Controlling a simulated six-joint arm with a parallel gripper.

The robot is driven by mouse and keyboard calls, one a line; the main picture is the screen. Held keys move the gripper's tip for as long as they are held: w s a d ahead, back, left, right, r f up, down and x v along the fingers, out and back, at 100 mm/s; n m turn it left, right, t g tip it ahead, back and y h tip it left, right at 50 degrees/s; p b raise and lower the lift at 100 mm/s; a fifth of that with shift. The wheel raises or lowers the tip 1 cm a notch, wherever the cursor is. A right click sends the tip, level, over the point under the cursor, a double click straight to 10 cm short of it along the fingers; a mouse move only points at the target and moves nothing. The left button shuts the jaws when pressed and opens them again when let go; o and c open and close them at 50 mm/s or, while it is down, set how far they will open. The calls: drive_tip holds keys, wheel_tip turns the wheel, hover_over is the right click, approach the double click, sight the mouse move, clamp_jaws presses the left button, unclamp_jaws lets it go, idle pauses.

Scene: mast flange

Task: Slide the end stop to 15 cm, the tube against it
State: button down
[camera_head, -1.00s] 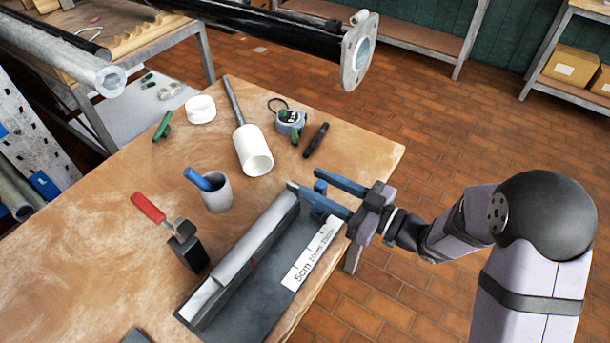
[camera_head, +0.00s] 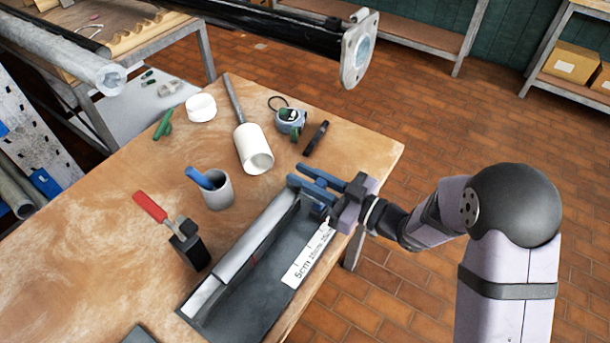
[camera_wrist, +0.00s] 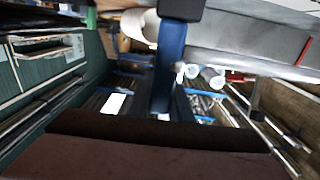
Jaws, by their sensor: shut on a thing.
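The grey measuring jig (camera_head: 262,305) lies along the near right table edge, with a white scale strip (camera_head: 308,255) whose first mark reads 5cm. The small blue end stop (camera_head: 323,199) is at the jig's far end, mostly hidden by my fingers. My gripper (camera_head: 306,182) comes in from the right and is shut on the end stop. Whether the tube touches the stop is hidden. In the wrist view a blue finger (camera_wrist: 170,65) stands before a grey surface with a red line.
A red-handled clamp (camera_head: 188,245) stands left of the jig. A grey cup (camera_head: 219,192) with a blue item is close behind it. The table's left middle is clear.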

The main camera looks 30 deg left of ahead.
drive_tip(key=s, duration=0.2)
drive_tip(key=shift+s, duration=0.3)
drive_tip(key=c, duration=1.6)
unclamp_jaws()
drive_tip(key=d+b, duration=0.2)
drive_tip(key=d, duration=0.5)
drive_tip(key=shift+d, duration=0.2)
drive_tip(key=shift+r, duration=0.15)
